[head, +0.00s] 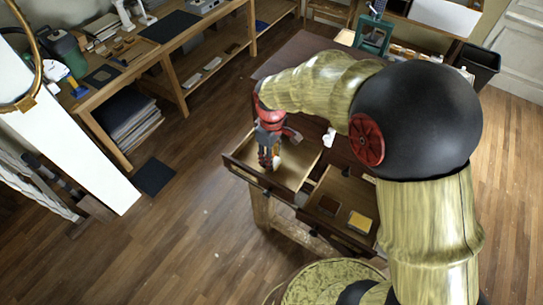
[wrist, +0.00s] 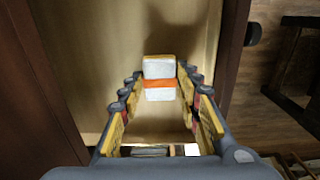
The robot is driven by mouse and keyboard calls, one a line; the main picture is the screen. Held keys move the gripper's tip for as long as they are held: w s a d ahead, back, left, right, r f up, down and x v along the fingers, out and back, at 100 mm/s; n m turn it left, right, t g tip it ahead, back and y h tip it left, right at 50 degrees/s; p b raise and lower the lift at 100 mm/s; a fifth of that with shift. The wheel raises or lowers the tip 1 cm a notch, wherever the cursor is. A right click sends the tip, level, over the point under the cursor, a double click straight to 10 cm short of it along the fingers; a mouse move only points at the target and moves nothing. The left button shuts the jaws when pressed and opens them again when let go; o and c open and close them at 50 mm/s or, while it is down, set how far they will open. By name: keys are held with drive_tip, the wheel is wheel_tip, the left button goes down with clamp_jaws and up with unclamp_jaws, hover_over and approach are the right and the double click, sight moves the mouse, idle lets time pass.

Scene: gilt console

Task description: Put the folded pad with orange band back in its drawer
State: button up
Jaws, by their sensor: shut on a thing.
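The folded pad (wrist: 159,66), white with an orange band, is between the fingertips of my gripper (wrist: 161,80) in the wrist view. My gripper is shut on it. In the head view my gripper (head: 270,160) points down into the open left drawer (head: 297,168) of the desk; the pad is mostly hidden there by the fingers. The drawer's pale bare floor (wrist: 100,35) shows around the pad in the wrist view. I cannot tell whether the pad touches the floor.
A second open drawer (head: 343,190), to the right, holds a brown item (head: 327,205) and a yellow item (head: 359,222). A small white object (head: 329,138) lies behind the drawers. Workbenches stand along the left wall.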

drive_tip(key=shift+f, duration=0.2)
drive_tip(key=o, duration=1)
drive_tip(key=shift+r, duration=0.1)
wheel_tip(320, 180, up, 12)
drive_tip(key=r+b, duration=0.1)
drive_tip(key=s+d+r+m+t, duration=0.2)
drive_tip(key=s+d+r+m, duration=0.2)
drive_tip(key=s+d, duration=0.3)
drive_tip(key=s+d+r+m+t, duration=0.3)
drive_tip(key=s+d+m, duration=0.3)
drive_tip(key=s, duration=0.6)
drive_tip(key=shift+s+d+r+t, duration=0.3)
drive_tip(key=shift+s+d+r, duration=0.1)
drive_tip(key=shift+d+r, duration=0.15)
